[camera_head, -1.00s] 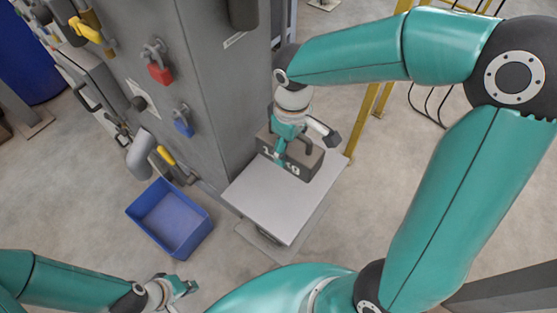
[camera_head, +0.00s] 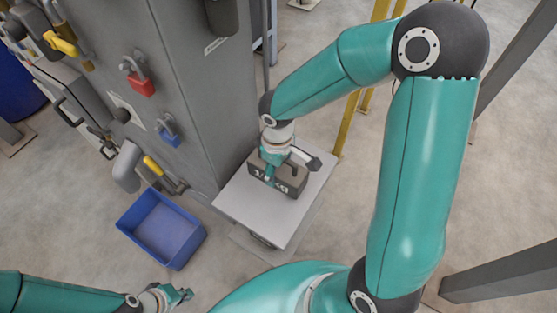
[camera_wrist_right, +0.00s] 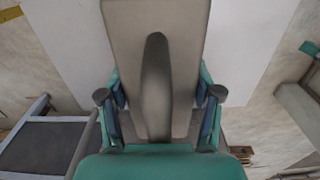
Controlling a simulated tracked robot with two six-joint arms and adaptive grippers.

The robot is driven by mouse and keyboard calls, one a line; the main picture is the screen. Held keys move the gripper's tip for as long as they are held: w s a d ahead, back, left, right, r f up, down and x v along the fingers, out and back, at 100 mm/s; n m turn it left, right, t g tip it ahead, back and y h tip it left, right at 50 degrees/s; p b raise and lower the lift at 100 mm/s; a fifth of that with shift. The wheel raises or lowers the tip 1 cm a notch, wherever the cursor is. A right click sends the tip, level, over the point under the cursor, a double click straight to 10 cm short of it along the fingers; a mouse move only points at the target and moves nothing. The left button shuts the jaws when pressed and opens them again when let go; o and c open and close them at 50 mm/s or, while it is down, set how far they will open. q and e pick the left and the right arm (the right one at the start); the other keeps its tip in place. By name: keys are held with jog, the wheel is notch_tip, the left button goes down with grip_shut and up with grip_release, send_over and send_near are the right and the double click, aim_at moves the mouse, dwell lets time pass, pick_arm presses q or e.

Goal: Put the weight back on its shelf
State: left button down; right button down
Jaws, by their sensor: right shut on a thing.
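The weight (camera_head: 297,185) is a dark grey-brown block with pale lettering and a raised handle. It is over the back part of a pale square platform (camera_head: 265,218) beside the grey machine; I cannot tell whether it touches the platform. My right gripper (camera_head: 270,176) is shut on the weight. In the right wrist view the weight (camera_wrist_right: 180,30) fills the middle, and its dark handle (camera_wrist_right: 155,70) runs between the fingers of my right gripper (camera_wrist_right: 158,108). My left gripper (camera_head: 183,294) is low at the left, away from the weight; its jaw opening is too small to judge. I cannot identify the weight's shelf.
The grey machine (camera_head: 205,110) rises directly behind and left of the platform, with red (camera_head: 141,85) and blue (camera_head: 169,138) padlocks on it. An empty-looking blue bin (camera_head: 165,230) stands on the floor left of the platform. Yellow posts (camera_head: 350,120) stand behind at right.

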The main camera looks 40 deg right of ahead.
jog(key=shift+f, duration=0.1)
jog(key=shift+w+f, duration=0.1)
jog(key=shift+f, duration=0.05)
jog(key=shift+c, duration=1.1)
grip_release()
